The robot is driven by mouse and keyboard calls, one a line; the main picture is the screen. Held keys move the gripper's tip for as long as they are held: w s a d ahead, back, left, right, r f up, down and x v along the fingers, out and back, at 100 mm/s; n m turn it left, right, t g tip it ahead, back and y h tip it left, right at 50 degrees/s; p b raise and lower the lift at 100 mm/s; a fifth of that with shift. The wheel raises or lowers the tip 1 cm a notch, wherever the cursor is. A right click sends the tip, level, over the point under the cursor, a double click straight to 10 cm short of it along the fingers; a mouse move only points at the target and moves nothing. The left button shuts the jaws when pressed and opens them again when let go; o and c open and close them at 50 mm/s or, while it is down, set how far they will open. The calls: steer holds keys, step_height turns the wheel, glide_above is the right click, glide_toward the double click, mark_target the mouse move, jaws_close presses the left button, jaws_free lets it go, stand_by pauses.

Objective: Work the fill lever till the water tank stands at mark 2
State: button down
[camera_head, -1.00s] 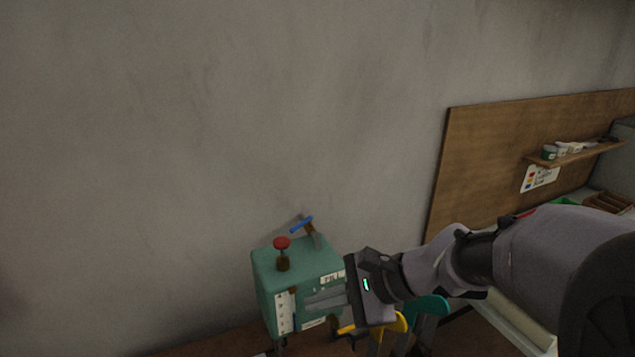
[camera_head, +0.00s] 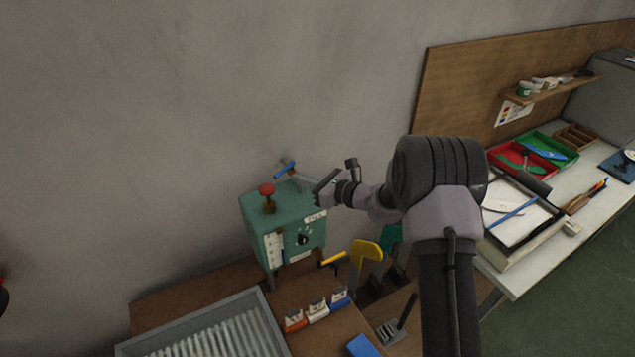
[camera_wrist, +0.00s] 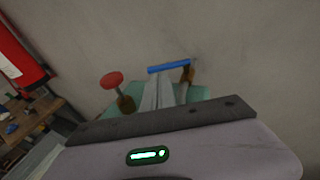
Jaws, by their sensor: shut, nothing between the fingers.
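The water tank (camera_head: 258,212) is a green box against the wall, with a white marked gauge strip (camera_head: 272,250) on its front. The level on the strip is too small to read. A blue-handled lever (camera_head: 285,170) stands on top at the back; its blue bar also shows in the wrist view (camera_wrist: 169,68). A red knob (camera_head: 266,189) stands on top to its left. My gripper (camera_head: 298,178) is shut and empty above the tank, its fingers pointing at the blue bar, close to it. In the wrist view the fingertips (camera_wrist: 165,82) lie just below the bar; contact cannot be told.
A yellow handle (camera_head: 366,249) and a teal one (camera_head: 391,236) stand right of the tank. A grey ribbed tray (camera_head: 130,348) and several small coloured blocks (camera_head: 318,312) lie in front. A white workbench (camera_head: 520,280) with trays is at the right.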

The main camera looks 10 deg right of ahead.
mark_target(281, 173)
steer(key=x, duration=0.4)
steer(key=shift+a, duration=0.1)
steer(key=b, duration=0.1)
steer(key=w+a+b, duration=0.1)
steer(key=shift+a+f+b, duration=0.3)
steer(key=shift+f, duration=0.05)
steer(key=shift+r, duration=0.2)
steer(key=shift+s+d, duration=0.1)
steer(key=shift+d, duration=0.05)
